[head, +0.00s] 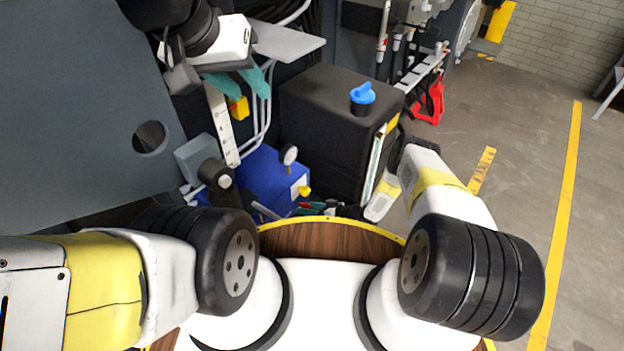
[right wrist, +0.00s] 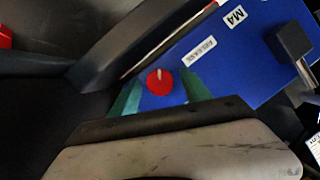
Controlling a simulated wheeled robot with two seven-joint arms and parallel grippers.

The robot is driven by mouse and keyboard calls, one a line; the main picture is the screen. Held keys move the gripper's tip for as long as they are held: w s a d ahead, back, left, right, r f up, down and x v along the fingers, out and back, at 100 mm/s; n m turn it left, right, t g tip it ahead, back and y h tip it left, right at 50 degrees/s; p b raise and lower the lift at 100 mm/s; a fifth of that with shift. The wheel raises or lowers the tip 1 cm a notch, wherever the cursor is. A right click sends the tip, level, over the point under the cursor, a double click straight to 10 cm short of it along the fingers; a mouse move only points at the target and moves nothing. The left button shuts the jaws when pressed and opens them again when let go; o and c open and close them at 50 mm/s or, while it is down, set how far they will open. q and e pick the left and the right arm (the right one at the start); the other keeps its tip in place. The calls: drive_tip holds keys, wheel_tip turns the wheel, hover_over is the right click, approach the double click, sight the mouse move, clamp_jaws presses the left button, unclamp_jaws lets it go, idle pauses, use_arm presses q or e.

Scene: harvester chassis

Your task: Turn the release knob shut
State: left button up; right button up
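A round red knob (right wrist: 160,82) with a pale pointer sits on a blue panel (right wrist: 240,60) in the right wrist view; I take it as the release knob. My right gripper (right wrist: 163,80) is open, with one green finger on each side of the knob and gaps to both. In the head view my right gripper (head: 310,207) is low beside the blue housing (head: 258,175), mostly hidden. My left gripper (head: 247,92) is open and empty at upper left, its teal fingers spread.
A black tank (head: 310,105) with a blue cap (head: 362,93) stands behind the blue housing. A gauge (head: 289,155) and a yellow knob (head: 304,191) are close by. A grey panel (head: 70,110) fills the left. Open floor (head: 540,150) lies to the right.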

drive_tip(key=v, duration=0.7)
drive_tip(key=shift+d, duration=0.35)
drive_tip(key=shift+s+r, duration=0.1)
drive_tip(key=shift+r, duration=0.05)
